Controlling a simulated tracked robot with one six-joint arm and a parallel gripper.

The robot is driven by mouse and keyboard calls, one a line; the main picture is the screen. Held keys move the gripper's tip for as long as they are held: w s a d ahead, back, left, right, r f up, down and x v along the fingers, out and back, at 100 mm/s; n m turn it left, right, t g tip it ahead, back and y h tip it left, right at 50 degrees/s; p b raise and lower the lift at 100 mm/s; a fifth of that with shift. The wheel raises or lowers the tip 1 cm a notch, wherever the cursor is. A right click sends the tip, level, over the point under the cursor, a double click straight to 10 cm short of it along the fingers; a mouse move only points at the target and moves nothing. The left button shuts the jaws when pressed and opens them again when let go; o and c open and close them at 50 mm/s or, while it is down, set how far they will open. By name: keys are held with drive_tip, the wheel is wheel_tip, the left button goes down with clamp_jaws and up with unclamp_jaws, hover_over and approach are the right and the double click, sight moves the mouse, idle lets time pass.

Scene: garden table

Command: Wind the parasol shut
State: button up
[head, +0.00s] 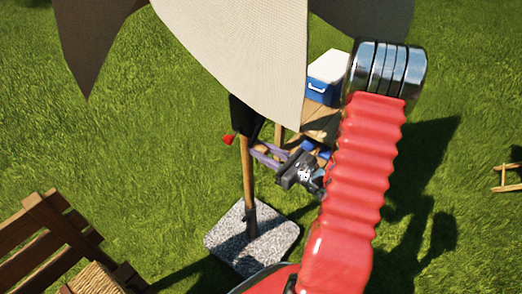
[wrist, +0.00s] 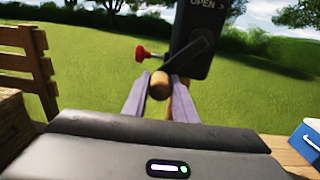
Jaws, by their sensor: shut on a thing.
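The parasol's pale canopy (head: 250,50) hangs in wide panels across the top of the head view. Its wooden pole (head: 247,175) stands upright on a speckled stone base (head: 252,237). A black crank housing (head: 243,118), partly hidden under the canopy, is on the pole; in the wrist view the housing (wrist: 200,40) reads "OPEN >". A dark crank arm leads to a wooden crank handle (wrist: 158,86). My gripper (wrist: 158,92) is shut on this handle, one lavender finger on each side. In the head view my gripper (head: 258,153) is beside the pole, below the housing.
A red knob (head: 228,140) sticks out left of the pole. A wooden table (head: 322,122) with a blue and white cooler (head: 326,78) stands behind my arm. A slatted wooden bench (head: 55,235) is at lower left. Open grass lies around.

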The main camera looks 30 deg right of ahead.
drive_tip(key=d, duration=0.1)
drive_tip(key=w+d+f, duration=0.1)
drive_tip(key=shift+d+f, duration=0.15)
drive_tip(key=shift+d, duration=0.15)
drive_tip(key=shift+w+d+f, duration=0.15)
drive_tip(key=shift+w+d, duration=0.1)
drive_tip(key=shift+d, duration=0.5)
drive_tip(key=shift+w+d+f, duration=0.1)
drive_tip(key=shift+w+d, duration=0.1)
drive_tip(key=shift+d, duration=0.5)
drive_tip(key=o, duration=1.1)
drive_tip(key=shift+a, duration=0.1)
drive_tip(key=shift+f, duration=0.1)
drive_tip(key=shift+s, duration=0.15)
drive_tip(key=v, duration=0.9)
drive_tip(key=shift+s, duration=0.35)
